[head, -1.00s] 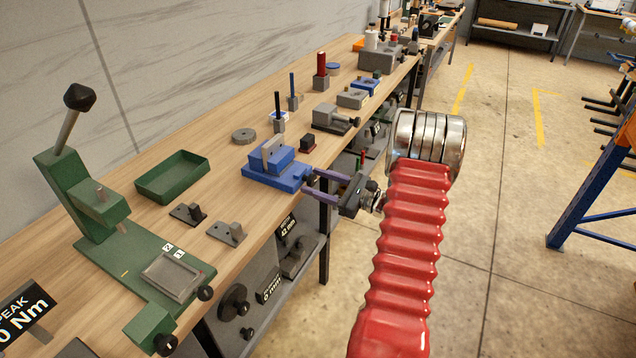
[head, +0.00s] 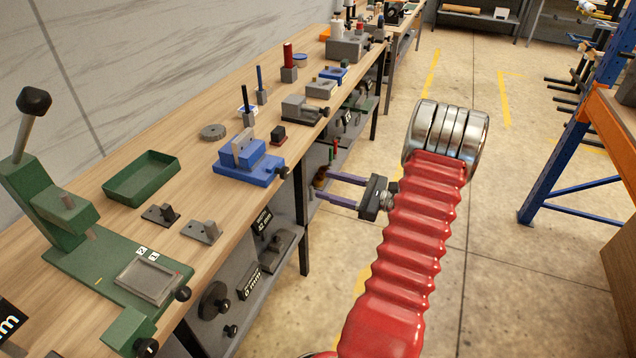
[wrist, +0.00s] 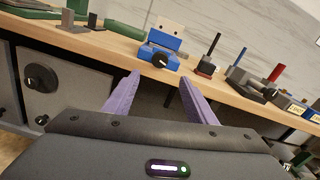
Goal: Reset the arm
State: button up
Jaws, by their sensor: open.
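My gripper (head: 322,186) is open, with two purple fingers and nothing visible between them. In the head view it is in front of the bench's front edge, below the level of the top, at the end of my red ribbed arm. In the wrist view the open fingers (wrist: 160,88) point toward the bench edge. A blue vise (head: 250,163) sits on the bench near that edge; it also shows in the wrist view (wrist: 158,53) beyond and above the fingertips, apart from them.
The wooden bench (head: 110,240) runs along the wall at left. It bears a green press (head: 65,215), a green tray (head: 141,177) and several small fixtures. A blue and orange rack (head: 560,165) stands at right. The floor (head: 490,250) between is clear.

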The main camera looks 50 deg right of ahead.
jog(key=shift+s+d, duration=0.1)
jog(key=shift+s, duration=0.3)
dwell(0.3)
jog(key=s+a+f+n+g+y, duration=0.1)
jog(key=s+a+f+n+g, duration=0.25)
jog(key=a+f, duration=0.25)
jog(key=s+a+r+n+g, duration=0.1)
jog(key=s+a+n+g, duration=0.1)
jog(key=a+n+g, duration=0.4)
jog(key=s+a+r+n+g, duration=0.15)
jog(key=a+g, duration=0.25)
jog(key=a, duration=0.4)
jog(key=s+a+r+n+t+h, duration=0.2)
jog(key=a+r+n+h, duration=0.5)
jog(key=a+r+n, duration=1.1)
jog(key=s+a+r, duration=0.1)
jog(key=a, duration=0.3)
jog(key=shift+a+r+n, duration=0.15)
jog(key=shift+r+n, duration=0.15)
jog(key=shift+r, duration=0.05)
